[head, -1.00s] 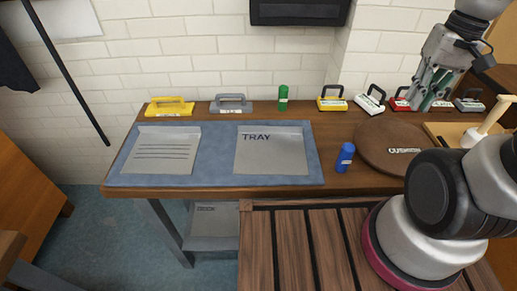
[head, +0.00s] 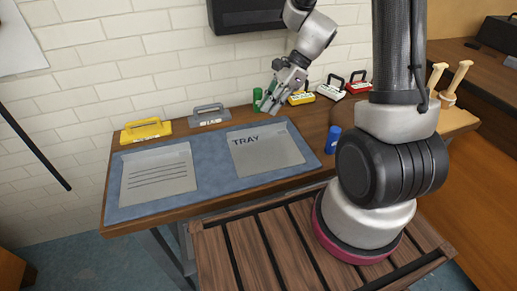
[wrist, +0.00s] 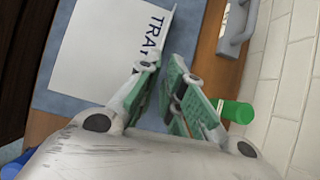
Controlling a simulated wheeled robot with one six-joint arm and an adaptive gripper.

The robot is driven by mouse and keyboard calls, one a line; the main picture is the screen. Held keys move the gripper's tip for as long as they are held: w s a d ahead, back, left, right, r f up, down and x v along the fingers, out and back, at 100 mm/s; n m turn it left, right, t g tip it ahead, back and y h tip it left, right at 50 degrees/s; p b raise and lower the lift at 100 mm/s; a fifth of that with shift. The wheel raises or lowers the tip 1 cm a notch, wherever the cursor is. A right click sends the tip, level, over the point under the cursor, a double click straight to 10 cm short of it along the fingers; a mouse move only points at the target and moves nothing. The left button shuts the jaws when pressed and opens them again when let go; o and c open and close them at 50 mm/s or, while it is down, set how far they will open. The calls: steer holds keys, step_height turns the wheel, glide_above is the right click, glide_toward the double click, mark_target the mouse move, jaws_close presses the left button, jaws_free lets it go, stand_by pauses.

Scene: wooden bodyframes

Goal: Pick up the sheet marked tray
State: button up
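The sheet marked TRAY (head: 264,151) is a flat grey sheet with dark lettering on the right half of the blue mat (head: 208,178). It also shows in the wrist view (wrist: 108,45), with its lettered end near my fingers. My gripper (head: 266,104) is above the back edge of the table, just beyond the lettered edge of the sheet and apart from it. In the wrist view my gripper (wrist: 165,85) has its green-padded fingers spread, with nothing seen between them. A second grey sheet with printed lines (head: 158,176) lies on the left half of the mat.
A green cylinder (head: 257,96) stands close by my gripper, and a blue cylinder (head: 332,140) stands right of the mat. Yellow (head: 146,130) and grey (head: 208,115) handled blocks line the back edge. More handled blocks (head: 331,88) stand farther right. A brick wall (head: 160,60) rises behind.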

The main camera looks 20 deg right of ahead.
mark_target(265, 147)
steer(key=x, duration=0.8)
steer(key=shift+d+f, duration=0.1)
steer(key=shift+d, duration=0.15)
jaws_close()
